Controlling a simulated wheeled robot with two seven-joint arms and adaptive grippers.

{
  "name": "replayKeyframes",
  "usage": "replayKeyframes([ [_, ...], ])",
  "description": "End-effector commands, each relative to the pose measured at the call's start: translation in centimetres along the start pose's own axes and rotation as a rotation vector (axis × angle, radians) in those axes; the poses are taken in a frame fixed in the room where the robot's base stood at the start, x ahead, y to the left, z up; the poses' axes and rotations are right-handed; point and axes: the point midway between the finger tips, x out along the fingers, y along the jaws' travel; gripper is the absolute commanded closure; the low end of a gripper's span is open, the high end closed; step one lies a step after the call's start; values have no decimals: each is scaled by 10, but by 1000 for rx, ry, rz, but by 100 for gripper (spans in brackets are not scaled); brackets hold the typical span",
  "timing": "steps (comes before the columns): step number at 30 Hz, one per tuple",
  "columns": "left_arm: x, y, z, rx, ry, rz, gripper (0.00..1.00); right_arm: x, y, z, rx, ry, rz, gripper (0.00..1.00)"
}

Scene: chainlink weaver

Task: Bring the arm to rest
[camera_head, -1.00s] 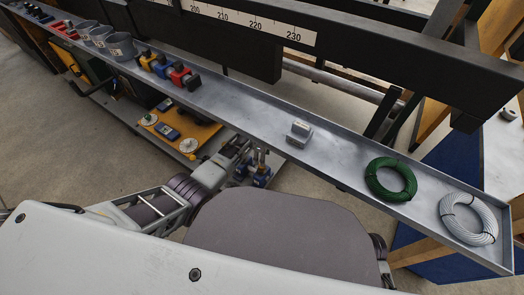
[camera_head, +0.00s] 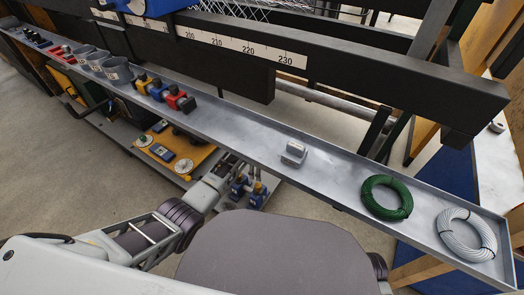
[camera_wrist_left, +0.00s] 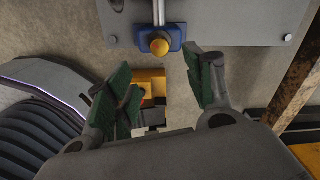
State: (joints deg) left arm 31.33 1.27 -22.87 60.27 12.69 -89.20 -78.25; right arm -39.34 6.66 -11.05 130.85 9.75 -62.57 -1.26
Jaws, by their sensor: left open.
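My left arm comes in from the left in the head view, bent, with its forearm reaching toward the front edge of the long grey tray (camera_head: 235,140). The left gripper (camera_head: 232,168) is small and partly hidden near that edge. In the left wrist view the gripper (camera_wrist_left: 165,88) is open, with its two green-padded fingers well apart. I see nothing held between them. A blue block with a yellow knob (camera_wrist_left: 160,46) on a steel rod lies beyond the fingertips. My right gripper is not in view.
The tray holds grey cups (camera_head: 117,72), coloured blocks (camera_head: 160,92), a small metal block (camera_head: 293,153), a green wire coil (camera_head: 387,198) and a white coil (camera_head: 467,235). Below it is a low shelf with an orange board (camera_head: 178,155). A dark ruled beam (camera_head: 350,75) runs behind.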

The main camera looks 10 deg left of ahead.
Motion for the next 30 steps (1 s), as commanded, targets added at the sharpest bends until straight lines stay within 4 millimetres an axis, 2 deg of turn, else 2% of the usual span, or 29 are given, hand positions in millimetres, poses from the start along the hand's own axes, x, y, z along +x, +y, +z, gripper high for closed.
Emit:
replayKeyframes([
  [8, 1, 2, -1, -5, 2, -2, 47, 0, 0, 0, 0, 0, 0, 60],
  [14, 11, 13, -6, -53, 21, -14, 47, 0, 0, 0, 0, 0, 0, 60],
  [30, 45, 79, -30, -366, 137, -92, 47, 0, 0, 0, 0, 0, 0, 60],
])
